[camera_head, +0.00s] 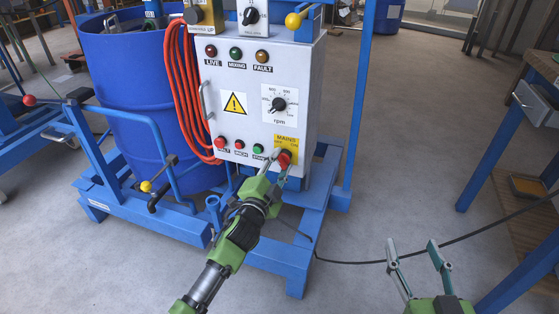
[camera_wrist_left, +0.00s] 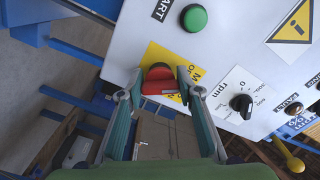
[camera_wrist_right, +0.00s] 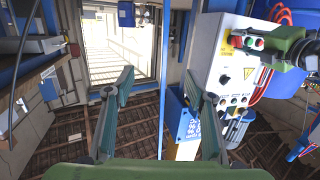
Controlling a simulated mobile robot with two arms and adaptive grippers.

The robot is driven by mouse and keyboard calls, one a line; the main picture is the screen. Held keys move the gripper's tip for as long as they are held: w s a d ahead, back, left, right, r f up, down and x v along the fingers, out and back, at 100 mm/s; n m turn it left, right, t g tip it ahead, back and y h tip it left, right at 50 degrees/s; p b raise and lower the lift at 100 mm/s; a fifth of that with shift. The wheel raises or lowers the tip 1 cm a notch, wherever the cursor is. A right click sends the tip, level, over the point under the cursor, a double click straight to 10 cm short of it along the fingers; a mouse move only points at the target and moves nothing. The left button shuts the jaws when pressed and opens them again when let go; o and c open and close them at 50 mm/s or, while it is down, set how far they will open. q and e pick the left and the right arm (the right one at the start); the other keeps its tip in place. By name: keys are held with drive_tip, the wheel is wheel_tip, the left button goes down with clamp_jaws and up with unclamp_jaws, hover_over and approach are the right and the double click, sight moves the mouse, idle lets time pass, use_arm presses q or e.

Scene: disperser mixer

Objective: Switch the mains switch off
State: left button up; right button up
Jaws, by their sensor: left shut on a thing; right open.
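The mains switch (camera_head: 284,158) is a red rotary handle on a yellow plate marked MAINS, at the lower right of the grey control panel (camera_head: 243,119). In the left wrist view the red handle (camera_wrist_left: 158,77) sits between my left fingertips. My left gripper (camera_head: 277,164) is shut on the handle, its fingers on either side and partly hiding it. The plate's on and off letters are too small or covered to read surely. My right gripper (camera_head: 413,250) is open and empty, low over the floor to the right of the panel; it also shows in the right wrist view (camera_wrist_right: 160,85).
Small buttons (camera_head: 239,144) sit left of the switch, and the rpm dial (camera_head: 278,104) is above it. A blue drum (camera_head: 135,110) and an orange hose (camera_head: 178,90) are left. A blue bench frame (camera_head: 490,155) stands right; a cable (camera_head: 400,259) crosses the floor.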

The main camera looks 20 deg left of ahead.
use_arm(q)
drive_tip(key=shift+f+n+p, duration=0.1)
drive_tip(key=shift+n+p, duration=0.4)
drive_tip(key=shift+n, duration=0.8)
use_arm(e)
wheel_tip(320, 180, down, 6)
drive_tip(key=s+d+g+h, duration=0.1)
drive_tip(key=s+g, duration=0.1)
drive_tip(key=g, duration=0.1)
drive_tip(key=shift+s+d+f, duration=0.15)
drive_tip(key=shift+s+d, duration=0.05)
drive_tip(key=shift+d, duration=0.05)
use_arm(q)
drive_tip(key=o, duration=1.1)
drive_tip(key=s, duration=1.2)
drive_tip(key=shift+a, duration=0.15)
